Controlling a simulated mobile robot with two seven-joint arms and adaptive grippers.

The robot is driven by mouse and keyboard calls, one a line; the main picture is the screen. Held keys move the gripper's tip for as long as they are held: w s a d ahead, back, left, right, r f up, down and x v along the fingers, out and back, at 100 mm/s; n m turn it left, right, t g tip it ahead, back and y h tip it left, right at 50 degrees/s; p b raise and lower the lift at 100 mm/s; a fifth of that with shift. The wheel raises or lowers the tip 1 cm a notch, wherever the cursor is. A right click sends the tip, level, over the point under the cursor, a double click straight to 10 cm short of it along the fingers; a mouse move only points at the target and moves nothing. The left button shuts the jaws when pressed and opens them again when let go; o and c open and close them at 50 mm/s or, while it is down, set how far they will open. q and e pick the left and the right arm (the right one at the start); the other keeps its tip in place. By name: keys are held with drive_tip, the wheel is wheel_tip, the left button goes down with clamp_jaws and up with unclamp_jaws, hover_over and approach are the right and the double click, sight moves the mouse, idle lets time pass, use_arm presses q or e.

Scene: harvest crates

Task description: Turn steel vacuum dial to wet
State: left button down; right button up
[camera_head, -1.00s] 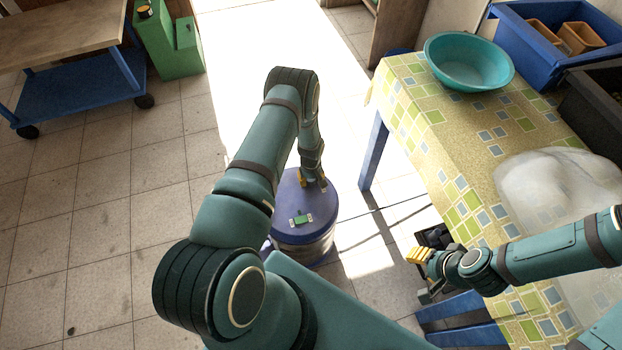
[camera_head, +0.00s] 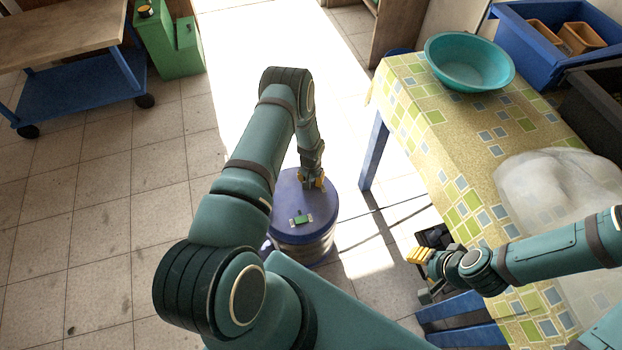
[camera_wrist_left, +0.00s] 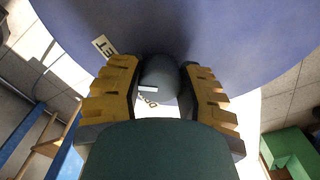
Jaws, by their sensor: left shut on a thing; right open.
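The steel vacuum (camera_head: 305,244) stands on the floor, with a blue lid (camera_head: 290,198). A green and white piece (camera_head: 301,220) is on the lid's near side. My left gripper (camera_head: 312,183) reaches down to the lid's far right part. In the left wrist view its yellow fingers (camera_wrist_left: 163,85) are shut on the grey dial (camera_wrist_left: 160,76), one on each side. A pale label ending in "ET" (camera_wrist_left: 104,46) lies left of the dial. Another label (camera_wrist_left: 148,101) shows below it, partly hidden. My right gripper (camera_head: 422,268) is open and empty beside the table's left edge.
A table (camera_head: 440,140) with a patterned cloth stands at right, holding a teal basin (camera_head: 470,62), a clear plastic bag (camera_head: 555,190) and a blue crate (camera_head: 525,35). A dark cable (camera_head: 390,205) runs over the floor. The floor at left is open.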

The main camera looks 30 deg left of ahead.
use_arm(q)
drive_tip(key=shift+s+f, duration=0.1)
drive_tip(key=shift+s, duration=0.05)
drive_tip(key=c, duration=0.5)
unclamp_jaws()
drive_tip(key=shift+r, duration=0.55)
wheel_tip(320, 180, up, 11)
drive_tip(key=shift+d, duration=0.15)
